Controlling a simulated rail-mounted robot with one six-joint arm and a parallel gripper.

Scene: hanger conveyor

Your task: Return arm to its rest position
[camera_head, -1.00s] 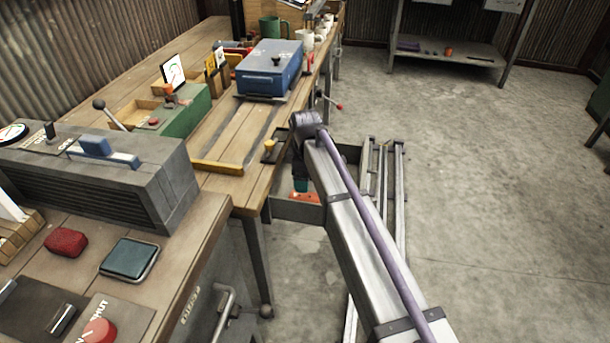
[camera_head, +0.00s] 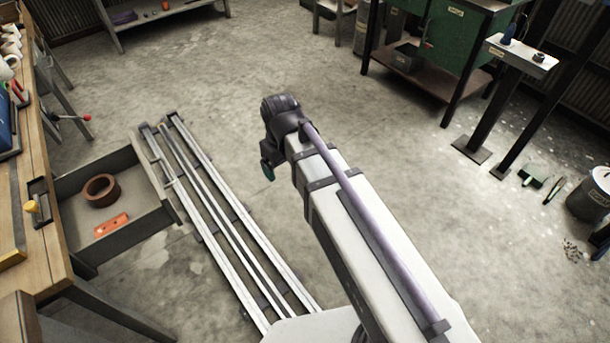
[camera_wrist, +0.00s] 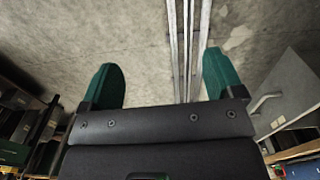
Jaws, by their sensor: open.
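My gripper (camera_wrist: 160,88) shows in the wrist view as two green fingers spread wide apart, with nothing between them but bare floor and part of the rails. In the head view my arm stretches up from the bottom right over the concrete floor. Its dark wrist end is near the middle, to the right of the rails, and a green fingertip (camera_head: 268,170) shows below it. The rest of the gripper is hidden there by the wrist.
The floor rails (camera_head: 215,215) run left of my arm. An open drawer (camera_head: 145,225) holds a brown ring (camera_head: 101,190) and an orange piece (camera_head: 111,225). The wooden bench (camera_head: 40,150) is at the left. A green cabinet (camera_head: 455,45) stands at the back right. Open floor lies around my arm.

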